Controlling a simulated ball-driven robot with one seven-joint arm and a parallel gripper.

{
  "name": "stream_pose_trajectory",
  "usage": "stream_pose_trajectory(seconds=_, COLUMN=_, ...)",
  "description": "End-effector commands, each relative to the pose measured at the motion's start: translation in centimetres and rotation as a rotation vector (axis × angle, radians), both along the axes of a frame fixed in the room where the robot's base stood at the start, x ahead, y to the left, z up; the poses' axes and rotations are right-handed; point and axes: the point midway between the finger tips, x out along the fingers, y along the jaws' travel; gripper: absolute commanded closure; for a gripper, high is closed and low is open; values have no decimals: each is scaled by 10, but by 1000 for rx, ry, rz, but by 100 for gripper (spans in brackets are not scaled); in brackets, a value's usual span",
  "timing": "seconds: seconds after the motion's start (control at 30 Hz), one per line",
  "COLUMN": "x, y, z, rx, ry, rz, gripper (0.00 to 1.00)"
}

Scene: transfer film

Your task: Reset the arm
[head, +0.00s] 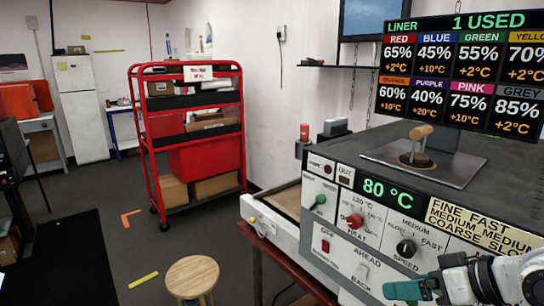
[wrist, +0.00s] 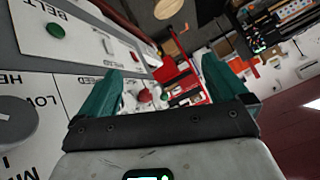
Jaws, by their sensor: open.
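My gripper (head: 408,290) is at the lower right of the head view, in front of the machine's control panel, with its teal fingers pointing left. In the wrist view my gripper (wrist: 160,92) shows two teal fingers spread apart with nothing between them. The grey machine (head: 440,180) fills the right side of the head view. Its panel has a green knob (head: 320,199), a red knob (head: 355,220), a black knob (head: 406,248) and a display reading 80 °C (head: 387,191). The rest of my arm is mostly cut off at the right edge.
A red wheeled cart (head: 190,135) stands at the back with bins and boxes. A wooden stool (head: 192,277) is at the bottom, left of the machine. A screen (head: 460,75) lists colours, percentages and temperatures. The grey floor (head: 95,190) at left is mostly open.

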Motion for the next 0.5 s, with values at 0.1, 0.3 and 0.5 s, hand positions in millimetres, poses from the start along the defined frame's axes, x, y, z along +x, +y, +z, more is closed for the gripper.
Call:
stream_pose_trajectory(seconds=0.1, x=-23, y=18, z=-61, rx=19, ry=89, rz=-66, gripper=0)
stream_pose_trajectory(seconds=0.3, x=-82, y=33, z=-152, rx=-20, ry=252, rz=-178, gripper=0)
stream_pose_trajectory(seconds=0.5, x=-168, y=32, z=-230, rx=-142, ry=428, rz=-273, gripper=0)
